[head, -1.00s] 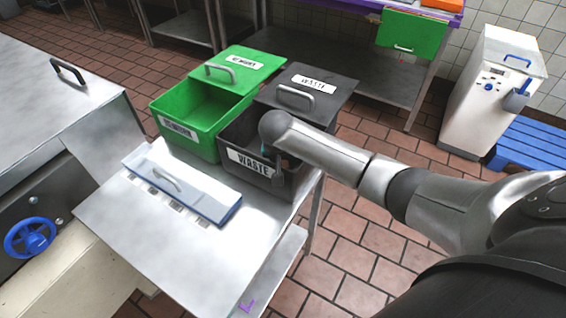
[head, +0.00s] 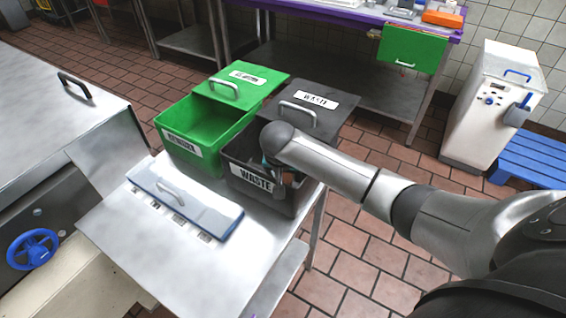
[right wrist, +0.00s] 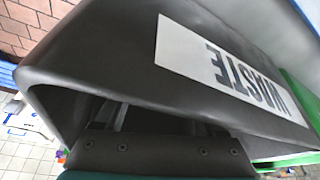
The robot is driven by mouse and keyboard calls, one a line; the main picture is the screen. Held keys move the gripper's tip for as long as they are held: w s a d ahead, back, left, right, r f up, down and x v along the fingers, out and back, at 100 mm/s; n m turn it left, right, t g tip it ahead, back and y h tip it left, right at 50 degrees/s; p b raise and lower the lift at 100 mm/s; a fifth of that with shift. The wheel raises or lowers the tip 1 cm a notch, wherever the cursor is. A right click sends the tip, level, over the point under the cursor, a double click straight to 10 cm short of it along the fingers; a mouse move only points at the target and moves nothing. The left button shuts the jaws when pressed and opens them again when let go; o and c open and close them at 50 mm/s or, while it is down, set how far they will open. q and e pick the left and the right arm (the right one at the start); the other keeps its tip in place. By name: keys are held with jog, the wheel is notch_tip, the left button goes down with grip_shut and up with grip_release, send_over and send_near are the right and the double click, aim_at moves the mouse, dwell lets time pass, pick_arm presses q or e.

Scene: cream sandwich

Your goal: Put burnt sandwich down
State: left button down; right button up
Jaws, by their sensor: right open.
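No burnt sandwich shows in either view; the inside of the dark grey bin is mostly hidden by my right arm. The bin, labelled WASTE (head: 235,172), stands open on the steel table with its lid (head: 308,112) behind it. My right gripper (head: 277,178) is at the bin's opening, pointing down, with its tips hidden in the head view. In the right wrist view the bin's rim and its upside-down label (right wrist: 222,65) fill much of the picture, close to the gripper. My right gripper is open. My left gripper is not in view.
A green bin (head: 190,150) stands directly left of the grey one. A flat blue-edged lidded container (head: 190,198) lies in front of the bins on the steel table (head: 165,265). A steel counter (head: 60,110) is at left. A white machine (head: 490,110) stands at right.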

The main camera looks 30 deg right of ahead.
jog(key=p+v, duration=0.2)
jog(key=v, duration=0.7)
jog(key=shift+r+p, duration=0.3)
jog(key=shift+r, duration=0.1)
jog(key=shift+a, duration=0.1)
